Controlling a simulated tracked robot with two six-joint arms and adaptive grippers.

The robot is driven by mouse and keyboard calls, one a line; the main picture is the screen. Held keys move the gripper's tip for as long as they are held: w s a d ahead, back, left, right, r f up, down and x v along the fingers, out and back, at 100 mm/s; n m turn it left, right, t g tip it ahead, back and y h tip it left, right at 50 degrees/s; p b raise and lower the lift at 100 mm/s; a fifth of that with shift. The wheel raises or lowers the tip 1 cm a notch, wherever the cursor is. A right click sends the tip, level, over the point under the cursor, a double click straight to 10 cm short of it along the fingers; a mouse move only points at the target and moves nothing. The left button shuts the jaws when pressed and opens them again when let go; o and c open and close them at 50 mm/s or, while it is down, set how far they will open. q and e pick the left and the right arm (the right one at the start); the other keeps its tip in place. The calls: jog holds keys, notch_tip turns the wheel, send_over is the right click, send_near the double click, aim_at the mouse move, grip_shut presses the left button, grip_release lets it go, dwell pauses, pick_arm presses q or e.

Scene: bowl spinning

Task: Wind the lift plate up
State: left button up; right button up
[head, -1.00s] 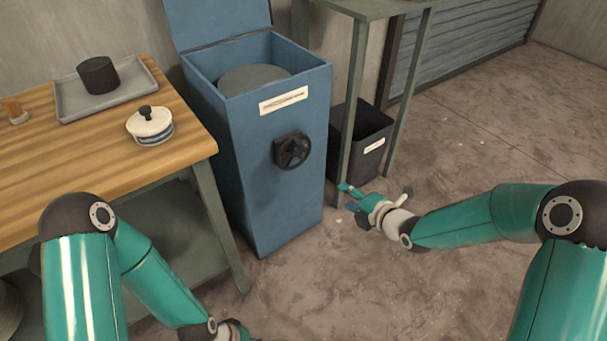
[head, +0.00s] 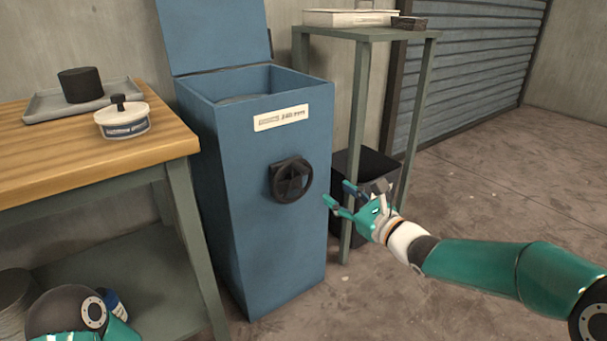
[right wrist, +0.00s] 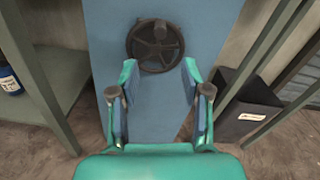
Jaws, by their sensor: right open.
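A blue box-shaped cabinet (head: 270,225) stands in the middle of the head view with its lid raised. A dark handwheel (head: 291,179) is on its front face. Only a thin grey edge of the round lift plate (head: 240,98) shows inside the cabinet top. My right gripper (head: 337,195) is open and empty, just right of the handwheel and apart from it. In the right wrist view the handwheel (right wrist: 155,45) with its knob lies ahead of the spread fingers (right wrist: 160,75). My left gripper is out of view; only part of the left arm shows.
A wooden workbench (head: 100,150) at left holds a tray (head: 75,100), a dark cylinder (head: 80,85) and a lidded white pot (head: 122,118). A tall green-grey stand (head: 360,36) and a black bin (head: 365,165) stand right of the cabinet. The floor at right is clear.

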aim_at(307, 173)
jog(key=p+x, duration=0.7)
jog(key=x, duration=0.4)
jog(key=shift+w+a+r, duration=0.2)
jog(key=shift+a, duration=0.05)
jog(key=shift+w+a+f, duration=0.25)
jog(key=shift+w+a, duration=0.25)
jog(key=shift+w, duration=0.2)
jog(key=shift+w+a, duration=0.25)
jog(key=shift+w, duration=0.2)
grip_shut()
